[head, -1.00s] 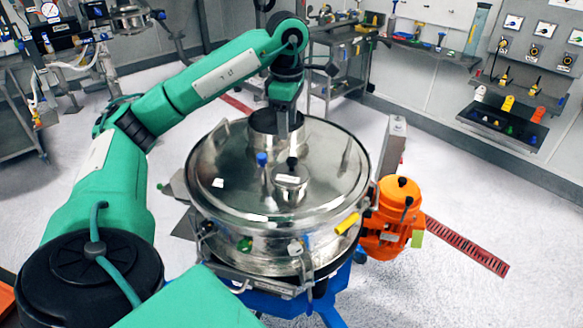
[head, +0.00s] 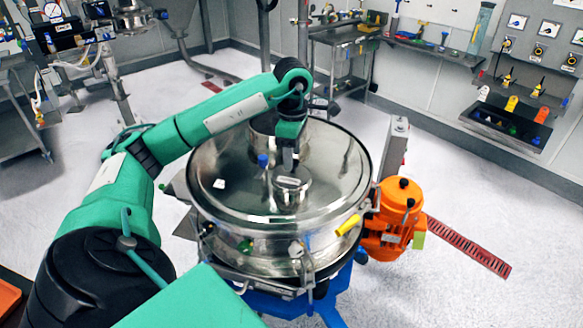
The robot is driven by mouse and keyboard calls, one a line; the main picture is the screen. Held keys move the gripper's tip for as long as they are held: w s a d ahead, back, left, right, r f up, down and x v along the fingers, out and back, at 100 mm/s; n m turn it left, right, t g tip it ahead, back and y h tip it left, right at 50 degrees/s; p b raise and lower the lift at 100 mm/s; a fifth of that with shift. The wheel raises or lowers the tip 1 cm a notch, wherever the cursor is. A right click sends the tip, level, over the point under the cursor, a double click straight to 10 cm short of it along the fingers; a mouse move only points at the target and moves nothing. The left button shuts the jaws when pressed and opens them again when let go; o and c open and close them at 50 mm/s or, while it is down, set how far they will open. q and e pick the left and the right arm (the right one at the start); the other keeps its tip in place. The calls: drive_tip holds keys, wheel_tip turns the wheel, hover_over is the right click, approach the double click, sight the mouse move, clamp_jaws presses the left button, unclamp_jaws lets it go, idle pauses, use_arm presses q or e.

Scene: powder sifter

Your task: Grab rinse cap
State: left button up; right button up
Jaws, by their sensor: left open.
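The rinse cap (head: 292,186) looks to be the small round steel cap with a white label on top of the sifter lid (head: 235,200). It sits upright, a little in front of the lid's centre. My left gripper (head: 289,168) is open and points down just above and behind the cap. Its fingertips are small and dark here, and I cannot tell whether they touch the cap. My right gripper is not in view.
A larger steel neck (head: 262,130) rises from the lid behind my gripper. A small blue fitting (head: 262,160) stands left of the cap. An orange motor (head: 393,215) is at the sifter's right side. Wall shelves with small parts are far off at upper right.

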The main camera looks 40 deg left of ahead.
use_arm(q)
drive_tip(key=shift+f+p, duration=0.4)
drive_tip(key=shift+f, duration=1.15)
clamp_jaws()
drive_tip(key=shift+w, duration=0.1)
drive_tip(key=shift+r, duration=0.15)
